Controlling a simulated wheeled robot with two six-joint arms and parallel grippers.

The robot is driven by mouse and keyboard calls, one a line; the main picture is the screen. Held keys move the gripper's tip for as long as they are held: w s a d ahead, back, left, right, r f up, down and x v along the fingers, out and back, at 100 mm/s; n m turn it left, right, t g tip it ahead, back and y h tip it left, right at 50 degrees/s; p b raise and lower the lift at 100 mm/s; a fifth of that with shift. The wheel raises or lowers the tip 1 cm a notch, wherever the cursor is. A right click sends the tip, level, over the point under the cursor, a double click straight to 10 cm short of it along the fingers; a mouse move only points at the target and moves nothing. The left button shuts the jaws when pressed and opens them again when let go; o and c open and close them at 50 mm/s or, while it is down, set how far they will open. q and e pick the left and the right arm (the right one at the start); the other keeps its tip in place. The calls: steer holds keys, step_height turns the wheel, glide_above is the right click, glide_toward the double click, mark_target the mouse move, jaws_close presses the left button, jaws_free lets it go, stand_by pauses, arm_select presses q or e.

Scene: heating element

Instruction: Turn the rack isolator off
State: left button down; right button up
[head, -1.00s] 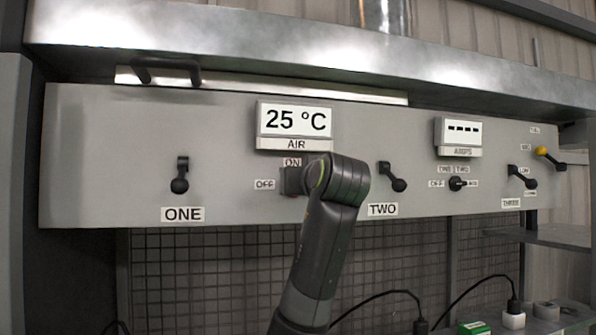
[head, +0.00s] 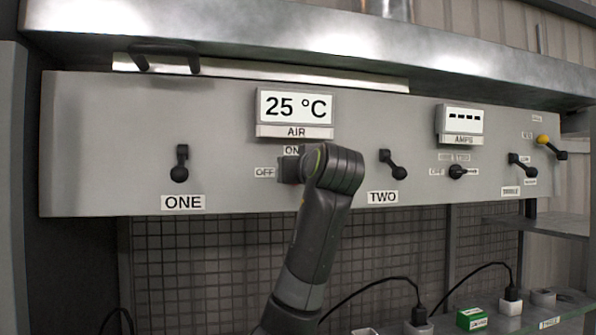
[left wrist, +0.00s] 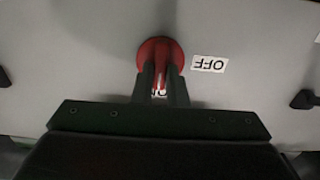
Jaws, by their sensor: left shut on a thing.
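The rack isolator is a red round knob with a raised red handle (left wrist: 160,74) in the left wrist view. Its handle stands upright in that picture, in line with the partly hidden ON label (left wrist: 159,93). The OFF label (left wrist: 208,64) is upside down to its right. My left gripper (left wrist: 161,77) has its two dark fingers on either side of the handle and is shut on it. In the head view my left gripper (head: 290,169) is against the panel between the OFF and ON labels, and the knob is hidden. My right gripper is not in view.
The grey panel (head: 100,130) also carries lever ONE (head: 180,166), lever TWO (head: 393,166), a small AMPS selector (head: 457,171), lever THREE (head: 522,165) and a yellow-knobbed lever (head: 545,141). The AIR display (head: 295,106) reads 25 °C. A shelf (head: 545,224) is at right.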

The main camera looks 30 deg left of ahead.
arm_select(q)
steer(key=shift+s+a+f+n+b, duration=0.1)
steer(key=shift+n+b, duration=1.5)
steer(key=shift+n, duration=1.35)
steer(key=shift+a+f+n+b, duration=0.1)
steer(key=shift+n+b, duration=1.55)
steer(key=shift+n, duration=1.35)
steer(key=shift+s+f+n+b, duration=0.1)
steer(key=shift+n+b, duration=1.5)
steer(key=shift+n, duration=1.35)
steer(key=c, duration=1.4)
jaws_free()
steer(key=shift+c, duration=0.2)
